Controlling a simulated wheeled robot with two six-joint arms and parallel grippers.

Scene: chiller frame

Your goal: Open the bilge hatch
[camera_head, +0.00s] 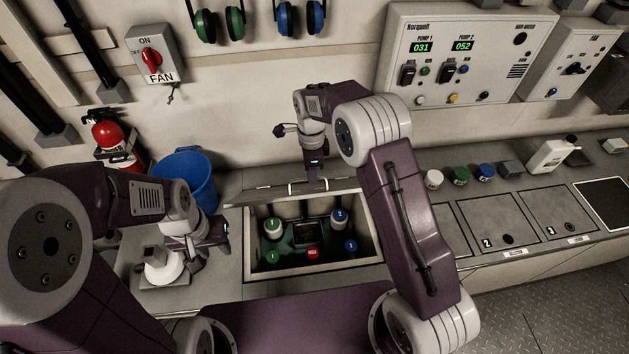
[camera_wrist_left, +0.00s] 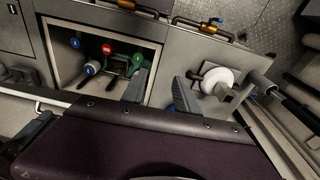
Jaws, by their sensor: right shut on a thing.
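The bilge hatch stands open, with its lid (camera_head: 270,196) raised along the back edge of a square opening (camera_head: 375,240) in the grey counter. My right gripper (camera_head: 304,184) is at the top of the lid, shut on its handle; the exact grip is small in view. Inside the opening are green and blue numbered caps and a red button (camera_head: 313,253); the opening also shows in the left wrist view (camera_wrist_left: 58,75). My left gripper (camera_head: 208,250) is open and empty left of the opening. Its two fingers show in the left wrist view (camera_wrist_left: 160,92), above the counter.
A white round knob on a plate (camera_head: 160,270) is close to my left gripper. A blue bucket (camera_head: 185,178) and a red extinguisher (camera_head: 113,140) stand behind it.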

